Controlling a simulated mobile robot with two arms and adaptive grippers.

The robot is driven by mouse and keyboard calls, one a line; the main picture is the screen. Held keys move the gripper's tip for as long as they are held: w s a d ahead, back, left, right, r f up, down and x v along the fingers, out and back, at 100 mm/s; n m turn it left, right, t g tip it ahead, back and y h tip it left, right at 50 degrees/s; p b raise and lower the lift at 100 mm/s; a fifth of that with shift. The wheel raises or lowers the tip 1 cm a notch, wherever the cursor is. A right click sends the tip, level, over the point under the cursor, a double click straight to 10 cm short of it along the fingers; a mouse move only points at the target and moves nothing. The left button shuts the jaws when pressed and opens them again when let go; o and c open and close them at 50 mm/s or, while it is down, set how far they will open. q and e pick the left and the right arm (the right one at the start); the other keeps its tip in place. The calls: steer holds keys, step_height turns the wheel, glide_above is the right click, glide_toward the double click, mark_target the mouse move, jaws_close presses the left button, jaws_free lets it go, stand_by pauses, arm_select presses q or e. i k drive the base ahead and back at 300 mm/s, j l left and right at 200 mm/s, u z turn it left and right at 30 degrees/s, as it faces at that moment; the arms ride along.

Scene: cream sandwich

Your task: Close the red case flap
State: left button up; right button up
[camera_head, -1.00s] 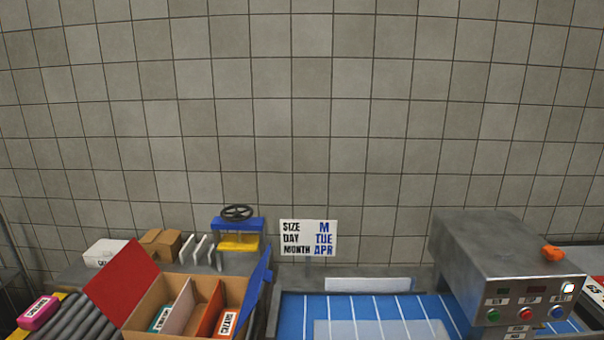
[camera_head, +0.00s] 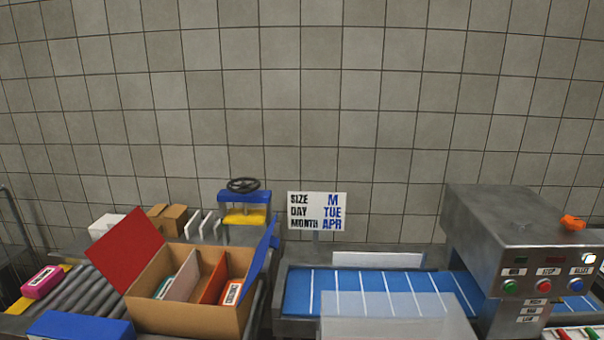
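The red case flap (camera_head: 126,248) stands open, tilted up and outward on the left side of the cardboard case (camera_head: 190,318). A blue flap (camera_head: 262,254) stands open on the case's right side. Inside the open case are dividers, a teal item (camera_head: 165,286) at the left and a red-orange item with a white label (camera_head: 232,291) at the right. Neither of my grippers is in view.
The case stands beside a roller conveyor (camera_head: 85,290) carrying a pink box (camera_head: 42,282). A blue object (camera_head: 80,326) lies in front. A blue belt (camera_head: 380,290) runs right into a grey machine (camera_head: 520,235) with buttons. A sign (camera_head: 317,211) stands behind.

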mark_target(123, 252)
steer(key=j, duration=2.05)
steer(key=i+z, duration=0.05)
